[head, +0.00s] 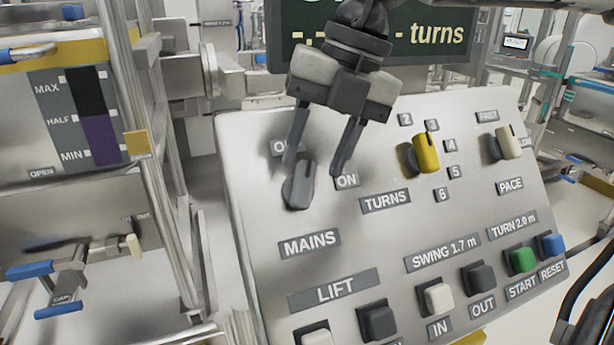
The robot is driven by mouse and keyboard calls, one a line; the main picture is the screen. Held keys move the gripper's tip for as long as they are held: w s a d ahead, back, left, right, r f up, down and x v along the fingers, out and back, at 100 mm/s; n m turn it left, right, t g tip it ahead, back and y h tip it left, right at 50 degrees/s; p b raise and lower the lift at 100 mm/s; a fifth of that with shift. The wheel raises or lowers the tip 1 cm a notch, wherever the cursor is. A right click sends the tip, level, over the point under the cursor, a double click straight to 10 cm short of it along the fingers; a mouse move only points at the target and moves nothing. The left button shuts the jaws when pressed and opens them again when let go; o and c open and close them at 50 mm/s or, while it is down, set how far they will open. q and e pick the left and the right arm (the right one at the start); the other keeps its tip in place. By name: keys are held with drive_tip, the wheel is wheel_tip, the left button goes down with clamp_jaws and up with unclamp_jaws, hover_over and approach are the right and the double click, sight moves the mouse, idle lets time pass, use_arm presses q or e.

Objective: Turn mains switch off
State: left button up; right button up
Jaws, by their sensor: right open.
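The mains switch is a dark grey rotary knob (299,187) on the sloped metal control panel (250,240), above the MAINS label (309,243). Its ON label (346,181) is at its upper right. Another label (283,147) at its upper left is partly hidden by a finger. My right gripper (318,168) comes down from the top of the head view with its fingers spread apart. I cannot tell whether either finger touches the knob. My left gripper is not in view.
A yellow TURNS knob (426,153) and a cream PACE knob (508,143) are on the panel's right. Several push buttons, including a green START button (522,259), line the lower edge. A dark display (440,35) stands behind. Metal frames with blue handles are at left.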

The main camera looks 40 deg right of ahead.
sight(307, 176)
drive_tip(key=shift+x, duration=2.05)
clamp_jaws()
